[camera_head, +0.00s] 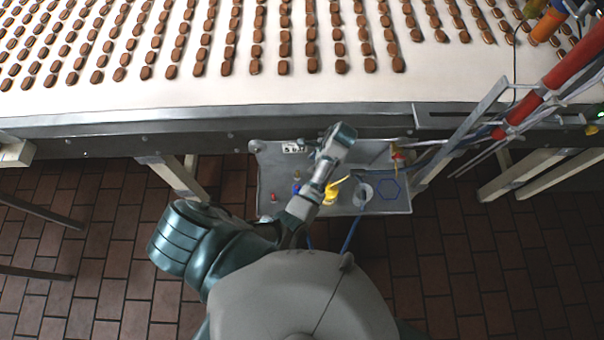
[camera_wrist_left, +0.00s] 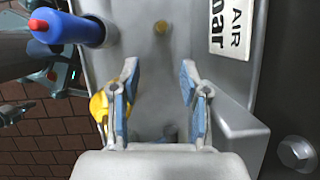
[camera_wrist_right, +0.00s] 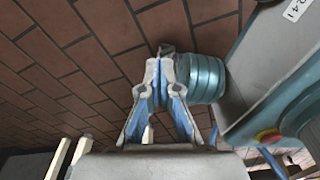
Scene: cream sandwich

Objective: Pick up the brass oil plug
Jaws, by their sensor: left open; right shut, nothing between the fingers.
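The brass oil plug (camera_wrist_left: 160,27) is a small brass-coloured knob on the grey panel (camera_wrist_left: 145,70), in the upper middle of the left wrist view. It lies beyond the fingertips of my left gripper (camera_wrist_left: 157,70), apart from them. That gripper is open and empty, its blue-padded fingers pointing toward the panel. In the head view my left gripper (camera_head: 320,156) is over the grey tray-like panel (camera_head: 348,150), and its fingers are largely hidden by the wrist. My right gripper (camera_wrist_right: 166,62) is shut and empty above the brick floor, and is out of the head view.
A blue cylinder with a red tip (camera_wrist_left: 68,27) and a yellow part (camera_wrist_left: 98,107) stand left of my left gripper. The conveyor (camera_head: 200,98) with many brown cookies runs behind the panel.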

